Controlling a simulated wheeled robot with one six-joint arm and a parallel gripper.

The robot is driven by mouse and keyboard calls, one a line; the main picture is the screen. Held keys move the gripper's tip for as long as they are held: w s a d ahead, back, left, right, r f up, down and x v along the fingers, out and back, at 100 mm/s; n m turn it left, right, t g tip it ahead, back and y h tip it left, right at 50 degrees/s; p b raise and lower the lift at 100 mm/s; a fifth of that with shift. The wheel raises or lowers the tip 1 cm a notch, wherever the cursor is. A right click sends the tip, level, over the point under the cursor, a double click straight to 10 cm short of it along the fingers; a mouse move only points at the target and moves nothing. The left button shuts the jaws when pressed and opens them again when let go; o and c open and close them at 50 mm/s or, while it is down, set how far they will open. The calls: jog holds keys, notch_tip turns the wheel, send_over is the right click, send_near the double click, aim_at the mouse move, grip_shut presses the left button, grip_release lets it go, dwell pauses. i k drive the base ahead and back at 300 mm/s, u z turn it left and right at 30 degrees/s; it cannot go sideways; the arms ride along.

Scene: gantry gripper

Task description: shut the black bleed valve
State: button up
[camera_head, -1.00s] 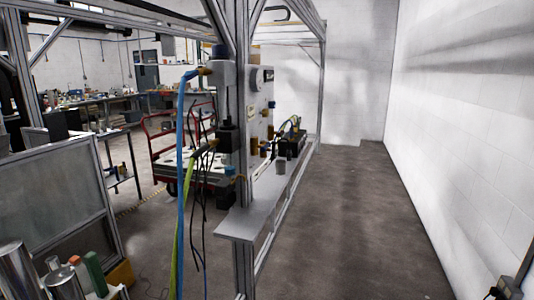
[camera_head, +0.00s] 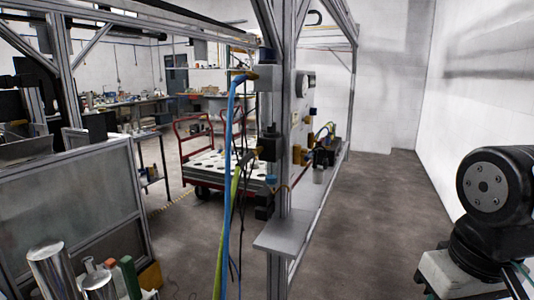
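I cannot make out for certain which part is the black bleed valve. Small black fittings show on the grey gantry post: an upper black block (camera_head: 270,146) and a lower black block (camera_head: 264,208). A light panel (camera_head: 302,112) with a round gauge and several small brass-coloured and dark fittings stands just behind the post, seen at a steep angle. My gripper is not in view. Only a black joint of my arm shows at the right edge, well apart from the post and panel.
Blue and green hoses (camera_head: 229,150) hang left of the post. A red cart (camera_head: 212,160) stands behind. Floor (camera_head: 370,230) right of the shelf is clear.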

aim_at(315, 159)
jog(key=u, duration=0.1)
jog(key=i, duration=1.4)
jog(key=z, duration=0.65)
